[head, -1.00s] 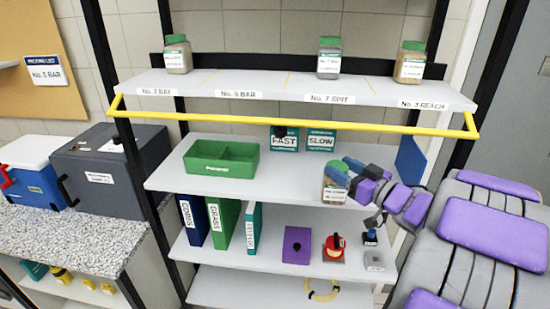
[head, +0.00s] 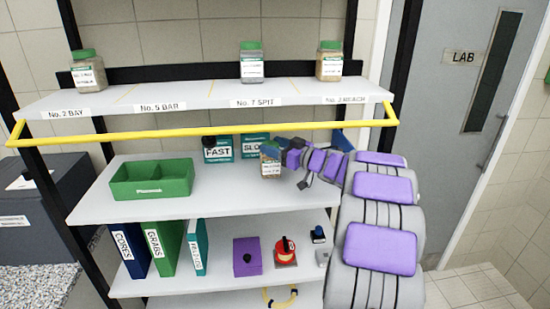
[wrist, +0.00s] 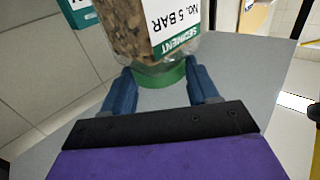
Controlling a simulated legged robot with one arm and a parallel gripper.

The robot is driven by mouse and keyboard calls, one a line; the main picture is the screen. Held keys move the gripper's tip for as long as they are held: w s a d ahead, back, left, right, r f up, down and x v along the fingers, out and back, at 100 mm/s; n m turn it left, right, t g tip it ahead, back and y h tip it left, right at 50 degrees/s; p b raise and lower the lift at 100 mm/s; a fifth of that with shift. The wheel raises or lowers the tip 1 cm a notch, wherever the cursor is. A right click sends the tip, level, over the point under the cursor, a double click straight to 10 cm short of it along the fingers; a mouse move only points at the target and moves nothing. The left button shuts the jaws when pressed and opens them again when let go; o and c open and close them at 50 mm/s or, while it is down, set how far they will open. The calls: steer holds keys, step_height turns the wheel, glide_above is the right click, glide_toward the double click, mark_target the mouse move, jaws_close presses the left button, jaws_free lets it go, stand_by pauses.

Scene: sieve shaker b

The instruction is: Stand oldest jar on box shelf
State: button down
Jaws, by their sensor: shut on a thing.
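My gripper (head: 285,153) is shut on a clear jar (head: 270,160) with a green lid and brown sediment, at the right part of the middle shelf (head: 225,203). In the wrist view the jar (wrist: 135,30) appears upside down, its label reading "No. 5 BAR", and the blue fingers (wrist: 163,88) sit either side of its green lid. I cannot tell whether its base touches the shelf. Three similar jars stand on the top shelf (head: 190,97): one at left (head: 89,73), one over "No. 7 SPIT" (head: 252,65) and one at right (head: 330,62).
A yellow rail (head: 200,131) runs across the front below the top shelf. A green tray (head: 150,180) sits left on the middle shelf; FAST (head: 217,150) and SLOW (head: 252,145) signs stand behind. Binders (head: 160,248) and a purple box (head: 247,256) fill the lower shelf. The middle shelf's centre front is clear.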

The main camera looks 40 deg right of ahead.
steer(key=shift+w+d+f, duration=0.1)
steer(key=shift+w+d, duration=0.15)
steer(key=shift+d, duration=0.2)
step_height(320, 180, down, 4)
steer(key=shift+a+r+b, duration=0.1)
steer(key=shift+r+b, duration=0.15)
steer(key=shift+b, duration=0.55)
steer(key=shift+r, duration=0.15)
steer(key=shift+c, duration=1.4)
jaws_free()
steer(key=p+v, duration=0.2)
steer(key=v, duration=1)
steer(key=shift+p, duration=0.3)
